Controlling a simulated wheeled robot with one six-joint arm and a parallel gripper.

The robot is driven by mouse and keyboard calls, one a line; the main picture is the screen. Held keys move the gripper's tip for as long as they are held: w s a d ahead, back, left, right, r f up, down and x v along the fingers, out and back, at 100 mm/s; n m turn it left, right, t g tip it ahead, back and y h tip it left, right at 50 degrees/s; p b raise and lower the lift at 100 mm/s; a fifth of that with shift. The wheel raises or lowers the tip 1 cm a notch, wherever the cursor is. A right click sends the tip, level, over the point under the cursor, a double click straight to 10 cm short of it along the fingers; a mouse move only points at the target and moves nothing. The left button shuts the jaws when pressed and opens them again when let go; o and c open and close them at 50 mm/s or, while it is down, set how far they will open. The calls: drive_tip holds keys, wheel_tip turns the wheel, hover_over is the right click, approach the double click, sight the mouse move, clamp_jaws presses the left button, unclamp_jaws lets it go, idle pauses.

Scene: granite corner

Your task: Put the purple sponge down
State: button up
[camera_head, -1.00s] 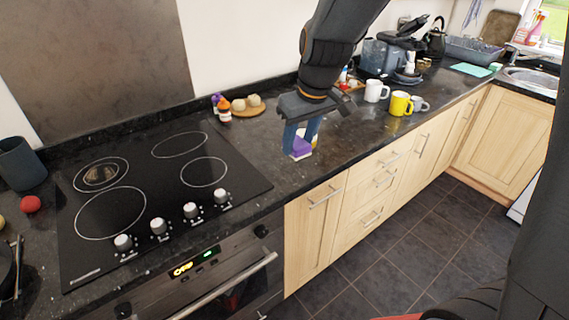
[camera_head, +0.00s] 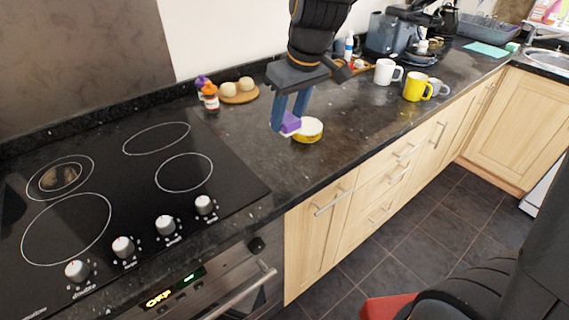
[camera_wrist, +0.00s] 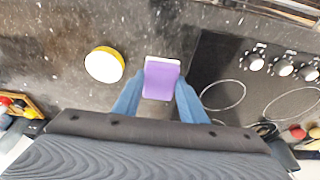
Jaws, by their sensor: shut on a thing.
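The purple sponge (camera_head: 291,123) is held between the blue fingers of my gripper (camera_head: 288,118), over the dark granite counter (camera_head: 245,140) to the right of the hob. In the wrist view the sponge (camera_wrist: 161,80) shows purple with a white edge, between the two fingers (camera_wrist: 158,95). I cannot tell whether its underside touches the counter. A round yellow tin with a white top (camera_head: 308,130) stands just right of the sponge, and it also shows in the wrist view (camera_wrist: 104,65), apart from the sponge.
The black hob (camera_head: 110,190) lies to the left. A wooden board with round pale items (camera_head: 240,95) and small bottles (camera_head: 209,97) are behind. A white mug (camera_head: 385,72) and a yellow mug (camera_head: 415,88) stand to the right. Counter in front of the tin is clear.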

sight(289, 116)
drive_tip(key=f, duration=0.1)
drive_tip(key=w+f+b, duration=0.1)
drive_tip(key=shift+w+f+b, duration=0.3)
drive_tip(key=shift+f, duration=0.05)
wheel_tip(289, 116, down, 10)
drive_tip(key=shift+r+p, duration=0.15)
drive_tip(key=shift+p, duration=0.4)
drive_tip(key=shift+f, duration=0.2)
drive_tip(key=o, duration=1.2)
drive_tip(key=shift+r, duration=0.2)
